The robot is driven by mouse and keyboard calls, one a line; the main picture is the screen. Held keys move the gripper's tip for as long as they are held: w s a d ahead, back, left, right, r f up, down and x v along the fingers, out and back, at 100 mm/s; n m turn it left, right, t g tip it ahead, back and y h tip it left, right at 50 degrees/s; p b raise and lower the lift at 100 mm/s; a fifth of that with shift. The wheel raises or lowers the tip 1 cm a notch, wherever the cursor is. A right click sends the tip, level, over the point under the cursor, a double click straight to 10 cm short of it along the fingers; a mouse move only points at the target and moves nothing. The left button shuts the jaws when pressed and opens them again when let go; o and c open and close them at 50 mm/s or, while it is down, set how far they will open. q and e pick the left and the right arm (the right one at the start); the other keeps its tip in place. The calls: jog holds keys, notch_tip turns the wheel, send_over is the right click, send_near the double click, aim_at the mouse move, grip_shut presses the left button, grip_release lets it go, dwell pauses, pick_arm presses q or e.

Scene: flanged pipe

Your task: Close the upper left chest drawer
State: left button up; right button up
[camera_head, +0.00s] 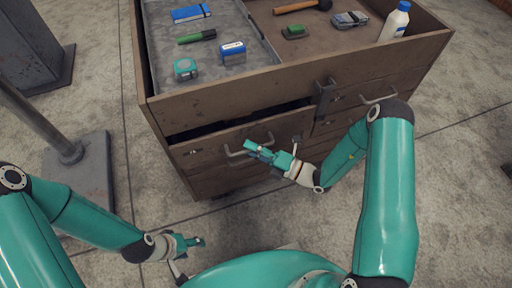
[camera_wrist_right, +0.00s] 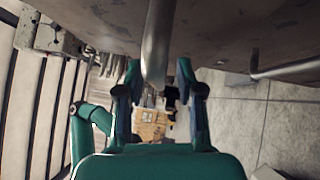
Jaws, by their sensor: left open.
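The wooden chest (camera_head: 290,92) stands in front of me. Its upper left drawer (camera_head: 206,152) is pulled out a little, with a dark gap showing above its front. The drawer has a metal bar handle (camera_head: 236,153). My right gripper (camera_head: 262,150) is at this handle, partly covering it. In the right wrist view my right gripper (camera_wrist_right: 160,82) has its two fingers apart, with the metal handle bar (camera_wrist_right: 157,45) between them. Contact with the bar is not clear. My left gripper (camera_head: 192,248) is open and empty, low and left of the chest, away from it.
On the chest top lie a blue box (camera_head: 191,13), a green marker (camera_head: 197,37), a tape measure (camera_head: 185,68), a hammer (camera_head: 300,6) and a white bottle (camera_head: 396,20). A metal post on a base plate (camera_head: 85,170) stands at the left. Other drawer handles (camera_head: 378,97) stick out at right.

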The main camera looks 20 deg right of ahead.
grip_shut()
dwell(0.3)
